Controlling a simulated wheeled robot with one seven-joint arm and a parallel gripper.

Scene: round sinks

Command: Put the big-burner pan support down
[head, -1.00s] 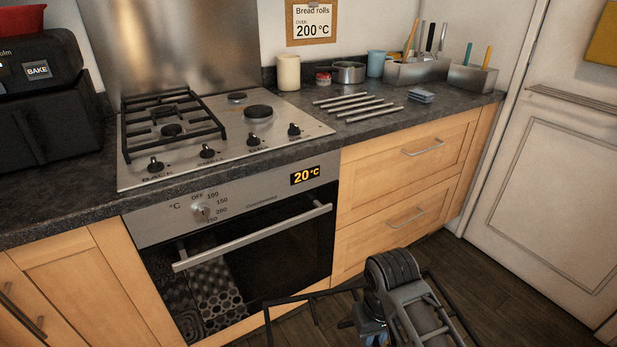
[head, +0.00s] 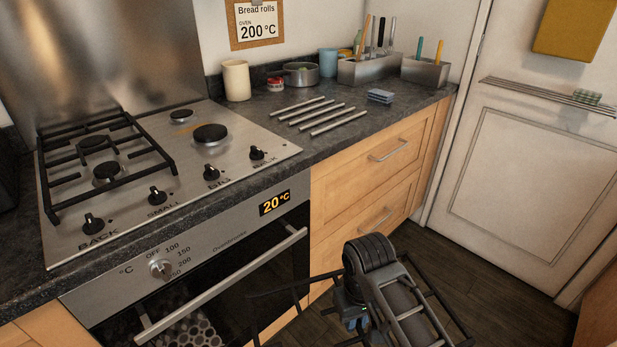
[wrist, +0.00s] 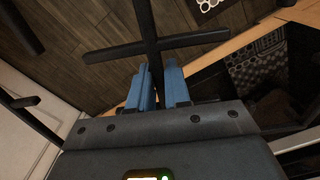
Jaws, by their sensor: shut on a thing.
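My gripper (wrist: 159,76) has its blue fingers closed on a bar of the black big-burner pan support (wrist: 147,25). In the wrist view the support's crossing bars stretch beyond the fingertips, over the floor. In the head view the support (head: 437,292) shows partly around my arm, low in front of the drawers and oven; my arm hides the fingertips and much of it. The hob (head: 238,158) has a bare right half with the big burner (head: 210,134) and a smaller burner (head: 182,117) uncovered. Another black pan support (head: 140,148) lies over the left burners.
Several metal rods (head: 338,122) lie on the dark worktop (head: 350,145) right of the hob. A cream cup (head: 236,80), a small pot (head: 300,74) and utensil holders stand behind them. The oven handle (head: 225,285) juts out below the knobs.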

